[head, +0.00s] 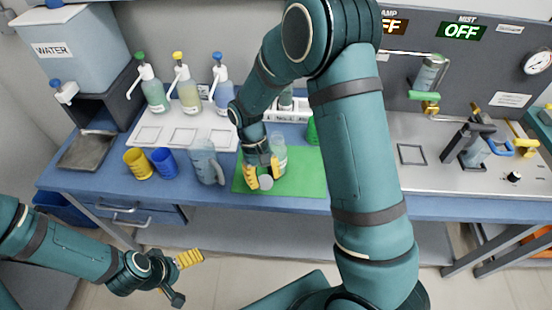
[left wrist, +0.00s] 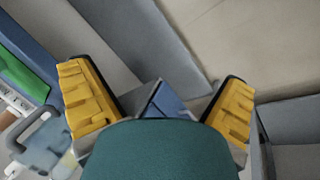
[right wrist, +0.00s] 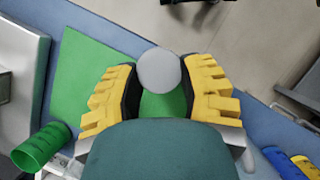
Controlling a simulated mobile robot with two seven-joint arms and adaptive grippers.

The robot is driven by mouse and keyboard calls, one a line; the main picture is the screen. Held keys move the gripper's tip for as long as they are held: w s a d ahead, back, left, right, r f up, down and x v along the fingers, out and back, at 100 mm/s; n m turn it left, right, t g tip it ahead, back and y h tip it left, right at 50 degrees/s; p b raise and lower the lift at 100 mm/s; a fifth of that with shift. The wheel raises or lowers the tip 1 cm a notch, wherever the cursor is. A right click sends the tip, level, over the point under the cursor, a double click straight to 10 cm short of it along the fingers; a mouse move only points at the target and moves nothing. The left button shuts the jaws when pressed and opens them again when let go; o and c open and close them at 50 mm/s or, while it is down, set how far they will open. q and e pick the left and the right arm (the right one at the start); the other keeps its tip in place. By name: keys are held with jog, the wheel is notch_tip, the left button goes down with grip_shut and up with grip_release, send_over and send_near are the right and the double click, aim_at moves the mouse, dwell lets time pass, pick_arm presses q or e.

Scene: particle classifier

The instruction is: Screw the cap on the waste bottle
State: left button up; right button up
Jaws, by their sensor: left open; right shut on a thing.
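My right gripper (head: 262,174) is over the green mat (head: 308,180), shut on a round grey cap (head: 265,183). In the right wrist view the cap (right wrist: 159,70) sits between the yellow fingertips (right wrist: 160,85). A clear bottle (head: 279,155), probably the waste bottle, stands on the mat just behind the right gripper and partly hidden by it; I cannot tell whether the cap touches it. My left gripper (head: 184,279) is open and empty, low in front of the bench. Its spread fingers (left wrist: 160,100) also show in the left wrist view.
Yellow (head: 138,163) and blue (head: 164,162) cups and a grey jug (head: 205,162) stand left of the mat. A green cup (head: 312,131) is at the mat's back edge. Several wash bottles (head: 187,92) stand behind. My right arm hides part of the bench.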

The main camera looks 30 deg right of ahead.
jog(key=f, duration=0.1)
jog(key=f+b, duration=0.2)
jog(key=shift+s+a+f+m, duration=0.15)
jog(key=shift+s+a+m, duration=0.15)
jog(key=shift+a, duration=0.05)
jog(key=shift+f+b, duration=0.5)
jog(key=shift+b, duration=0.05)
pick_arm(q)
jog(key=f, duration=0.2)
jog(key=s+f, duration=0.1)
jog(key=f, duration=0.1)
jog(key=shift+d+f, duration=0.1)
jog(key=shift+f, duration=0.05)
pick_arm(e)
jog(key=shift+r, duration=0.1)
